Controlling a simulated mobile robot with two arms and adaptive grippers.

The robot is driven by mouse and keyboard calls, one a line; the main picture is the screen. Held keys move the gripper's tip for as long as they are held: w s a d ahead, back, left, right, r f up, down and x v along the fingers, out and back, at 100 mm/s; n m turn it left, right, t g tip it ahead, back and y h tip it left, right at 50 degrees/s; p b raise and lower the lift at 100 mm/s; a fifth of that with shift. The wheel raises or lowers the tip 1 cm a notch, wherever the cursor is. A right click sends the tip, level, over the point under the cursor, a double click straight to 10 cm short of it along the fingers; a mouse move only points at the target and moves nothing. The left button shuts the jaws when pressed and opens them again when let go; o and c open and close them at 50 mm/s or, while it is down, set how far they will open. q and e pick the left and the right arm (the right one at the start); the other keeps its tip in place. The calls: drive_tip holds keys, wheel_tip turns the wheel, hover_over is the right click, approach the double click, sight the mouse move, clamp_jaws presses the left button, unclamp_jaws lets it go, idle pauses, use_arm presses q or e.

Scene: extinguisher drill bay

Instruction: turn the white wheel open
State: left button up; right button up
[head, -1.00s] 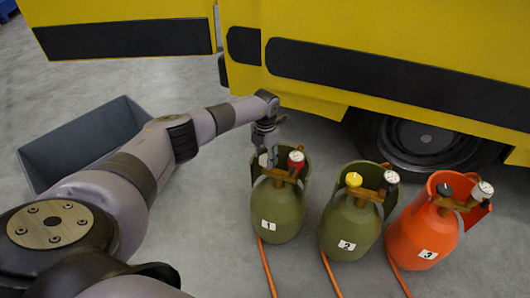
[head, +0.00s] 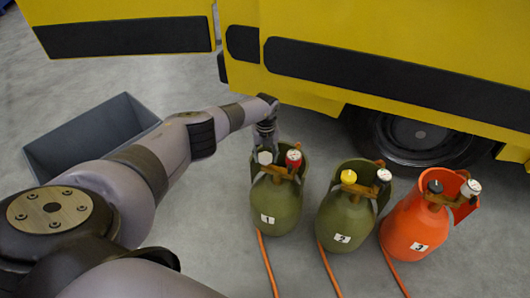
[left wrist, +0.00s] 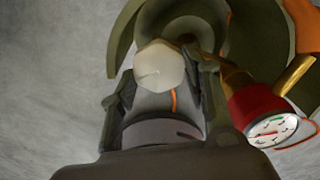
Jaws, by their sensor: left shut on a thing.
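The white wheel (head: 265,157) sits on top of the olive green cylinder labelled 1 (head: 278,212). In the left wrist view the wheel (left wrist: 160,67) is a pale, many-sided knob between the two fingers. My left gripper (head: 263,150) comes down over it from above and is shut on it; it also shows in the left wrist view (left wrist: 165,82). A red-bodied gauge (head: 294,157) stands right beside the wheel, and its dial (left wrist: 272,130) shows close to the right finger. My right gripper is not in view.
A green cylinder labelled 2 (head: 345,222) with a yellow wheel (head: 348,176) and an orange cylinder labelled 3 (head: 412,232) with a black wheel (head: 435,186) stand to the right. Orange hoses run forward. A yellow vehicle (head: 390,50) is behind; a grey bin (head: 75,165) lies left.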

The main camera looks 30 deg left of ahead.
sight(266, 157)
use_arm(q)
drive_tip(key=n, duration=0.2)
drive_tip(key=shift+w+r+n+p, duration=0.1)
drive_tip(key=shift+n+p, duration=0.25)
drive_tip(key=shift+n, duration=0.05)
drive_tip(key=shift+n+p, duration=0.35)
drive_tip(key=shift+n, duration=1.25)
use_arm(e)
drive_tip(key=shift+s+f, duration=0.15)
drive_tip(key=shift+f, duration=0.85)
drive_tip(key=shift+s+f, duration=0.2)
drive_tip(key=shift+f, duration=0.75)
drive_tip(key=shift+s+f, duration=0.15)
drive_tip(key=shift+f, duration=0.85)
use_arm(q)
drive_tip(key=o, duration=1.2)
drive_tip(key=shift+c, duration=0.2)
drive_tip(key=shift+w+r, duration=0.15)
drive_tip(key=shift+r, duration=0.35)
wheel_tip(266, 157, up, 11)
